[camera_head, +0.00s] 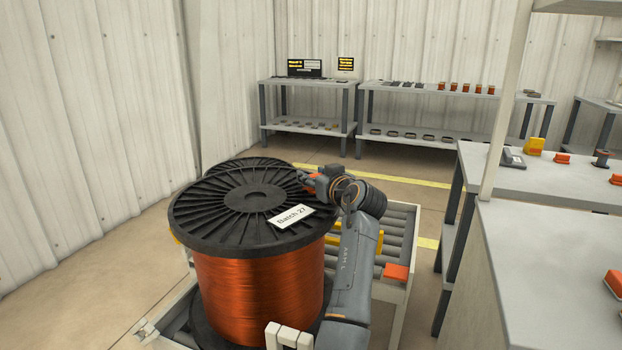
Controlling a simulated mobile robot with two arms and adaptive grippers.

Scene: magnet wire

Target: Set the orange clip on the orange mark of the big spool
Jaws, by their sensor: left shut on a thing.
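The big spool (250,285) stands upright, with a black ribbed top flange, copper-coloured wire and a white label (291,218) reading "Batch 27". My left gripper (312,183) is at the right rim of the top flange. It is shut on a small orange piece, which looks like the orange clip (309,181); the fingers partly hide it. Whether the clip touches the flange I cannot tell. I cannot make out the orange mark on the spool. My right gripper is not in view.
The spool stands on a roller cart (404,222) with an orange block (397,272) on its right. A second black flange (262,162) shows just behind. Grey benches with small parts stand at the right (560,240) and the back (430,93). The floor between is clear.

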